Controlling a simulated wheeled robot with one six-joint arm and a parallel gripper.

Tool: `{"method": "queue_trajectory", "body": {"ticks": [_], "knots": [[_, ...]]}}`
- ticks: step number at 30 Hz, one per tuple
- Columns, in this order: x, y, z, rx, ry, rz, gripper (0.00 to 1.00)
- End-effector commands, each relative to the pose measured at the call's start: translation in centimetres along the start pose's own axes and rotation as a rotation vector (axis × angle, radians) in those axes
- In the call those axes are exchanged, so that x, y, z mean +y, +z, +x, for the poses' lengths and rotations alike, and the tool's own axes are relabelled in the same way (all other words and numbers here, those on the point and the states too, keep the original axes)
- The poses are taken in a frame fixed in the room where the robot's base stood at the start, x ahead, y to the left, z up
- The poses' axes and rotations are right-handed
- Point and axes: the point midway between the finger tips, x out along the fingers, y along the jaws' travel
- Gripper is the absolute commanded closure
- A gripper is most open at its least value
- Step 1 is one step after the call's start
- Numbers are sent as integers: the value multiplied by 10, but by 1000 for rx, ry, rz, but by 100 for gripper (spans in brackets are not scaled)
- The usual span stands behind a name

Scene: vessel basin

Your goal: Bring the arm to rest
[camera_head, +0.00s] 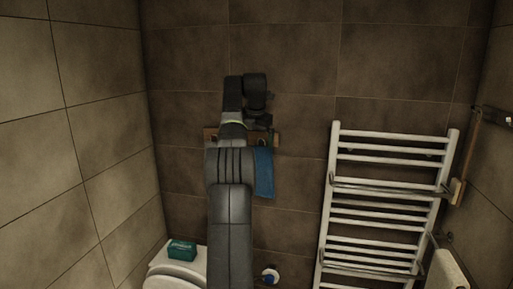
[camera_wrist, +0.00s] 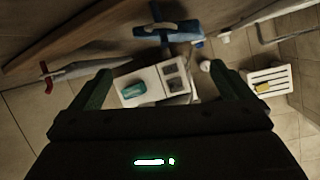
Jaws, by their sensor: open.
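My arm reaches up in front of the tiled back wall in the head view. My gripper (camera_wrist: 160,70) is open, its two fingers wide apart with nothing held between them in the wrist view. In the head view, the arm's end hangs beside a wooden wall rack (camera_head: 210,134), and the fingers are too dark to make out. A blue cloth (camera_head: 264,172) hangs from the rack, partly behind my arm. A blue cloth also shows in the wrist view (camera_wrist: 180,36), beyond the fingers.
A green box (camera_head: 182,250) stands on a white cistern (camera_head: 160,257), low at left. A white towel rail (camera_head: 388,200) stands at right. A slatted white stool (camera_wrist: 268,80) is on the floor in the wrist view. The wall above my arm is clear.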

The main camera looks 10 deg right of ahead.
Motion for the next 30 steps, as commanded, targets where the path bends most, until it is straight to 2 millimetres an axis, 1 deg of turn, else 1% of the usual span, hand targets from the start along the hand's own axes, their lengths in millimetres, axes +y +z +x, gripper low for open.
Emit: {"method": "queue_trajectory", "body": {"ticks": [1,3,6,17,20,22,30], "knots": [[0,0,-6,-1,0,0,0],[0,-1,-10,0,0,0,0],[0,-1,-13,2,-1,0,0],[0,-2,-11,4,-1,-1,0],[0,-2,-3,5,-2,-1,0],[0,-2,6,6,-3,-1,0],[-1,0,54,8,-3,0,0]]}}
